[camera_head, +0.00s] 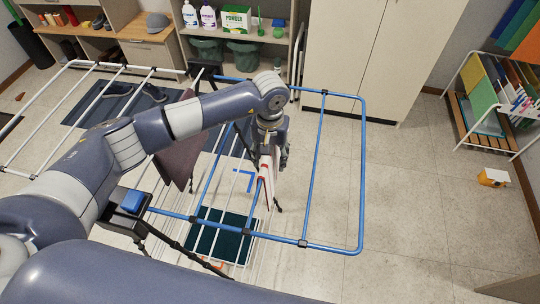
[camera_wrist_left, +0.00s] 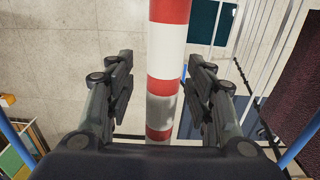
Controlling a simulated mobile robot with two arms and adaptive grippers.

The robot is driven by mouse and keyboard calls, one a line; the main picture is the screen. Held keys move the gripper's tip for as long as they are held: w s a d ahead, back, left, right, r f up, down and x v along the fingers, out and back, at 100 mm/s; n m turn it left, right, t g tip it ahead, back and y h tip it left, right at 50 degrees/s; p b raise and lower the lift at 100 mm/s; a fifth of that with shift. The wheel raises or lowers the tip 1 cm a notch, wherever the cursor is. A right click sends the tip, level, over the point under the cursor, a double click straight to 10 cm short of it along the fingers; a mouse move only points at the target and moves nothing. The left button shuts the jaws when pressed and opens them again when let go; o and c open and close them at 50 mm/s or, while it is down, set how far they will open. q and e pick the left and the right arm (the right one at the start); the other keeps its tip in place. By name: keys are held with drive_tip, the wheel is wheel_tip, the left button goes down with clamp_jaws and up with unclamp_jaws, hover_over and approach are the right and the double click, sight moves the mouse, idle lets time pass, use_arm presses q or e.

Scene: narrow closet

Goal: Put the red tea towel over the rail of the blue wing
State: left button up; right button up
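The red and white striped tea towel (camera_head: 268,172) is a narrow strip below my left gripper (camera_head: 272,148) in the head view. It lies at an inner rail of the blue wing (camera_head: 362,170); I cannot tell whether it hangs over that rail. In the left wrist view the towel (camera_wrist_left: 166,50) runs between the two fingers of my left gripper (camera_wrist_left: 160,90). The fingers are apart, with a visible gap at the left finger, so the gripper looks open around the towel. The outer blue rails are bare. My right gripper is not in view.
White rails (camera_head: 110,85) extend left. Cabinets (camera_head: 350,45) stand behind. Floor right of the blue wing is clear up to a yellow box (camera_head: 492,177).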

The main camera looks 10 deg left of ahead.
use_arm(q)
wheel_tip(320, 180, up, 12)
idle(0.6)
